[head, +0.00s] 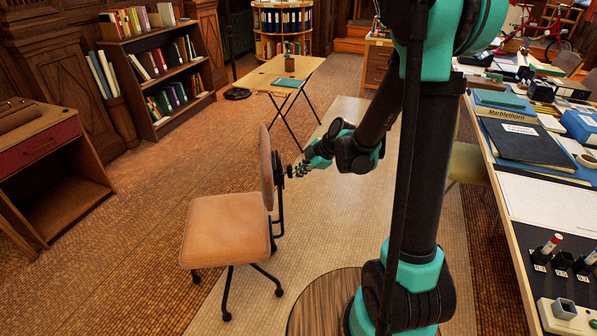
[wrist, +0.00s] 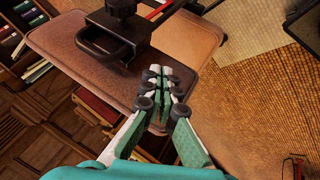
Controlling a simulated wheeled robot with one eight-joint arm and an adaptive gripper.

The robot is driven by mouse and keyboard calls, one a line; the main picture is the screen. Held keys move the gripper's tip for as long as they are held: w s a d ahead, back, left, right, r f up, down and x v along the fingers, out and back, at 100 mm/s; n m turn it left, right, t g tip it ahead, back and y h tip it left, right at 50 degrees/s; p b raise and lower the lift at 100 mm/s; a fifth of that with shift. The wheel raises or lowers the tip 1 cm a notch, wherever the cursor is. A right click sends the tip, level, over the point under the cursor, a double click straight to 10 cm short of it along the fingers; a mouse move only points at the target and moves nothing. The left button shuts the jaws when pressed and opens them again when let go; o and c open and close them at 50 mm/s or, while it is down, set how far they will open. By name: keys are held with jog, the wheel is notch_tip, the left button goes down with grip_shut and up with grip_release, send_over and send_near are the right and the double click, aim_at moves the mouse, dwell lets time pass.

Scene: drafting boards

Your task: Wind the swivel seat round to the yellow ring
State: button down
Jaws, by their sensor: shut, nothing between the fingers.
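The swivel seat is an office chair with a tan seat (head: 228,228) on dark castered legs, left of centre in the head view. Its upright backrest (head: 266,168) is on the chair's right side, with a dark bracket behind it. My gripper (head: 291,172) is shut and empty, its tips close behind the backrest. In the wrist view, my shut fingertips (wrist: 165,76) point toward the tan upholstery (wrist: 192,45), beside a dark bracket with a loop handle (wrist: 105,42). I cannot tell whether the fingers touch the chair. I see no yellow ring in either view.
A small folding table (head: 285,72) stands behind the chair, and a bookcase (head: 160,70) is at the back left. A wooden desk (head: 45,165) is at the left edge. A cluttered long table (head: 550,205) runs along the right. Floor left of the chair is clear.

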jog(key=w+a+f, duration=0.5)
jog(key=w+f, duration=0.1)
jog(key=shift+a+f, duration=0.15)
jog(key=shift+a, duration=0.1)
jog(key=shift+w, duration=0.2)
dwell(0.4)
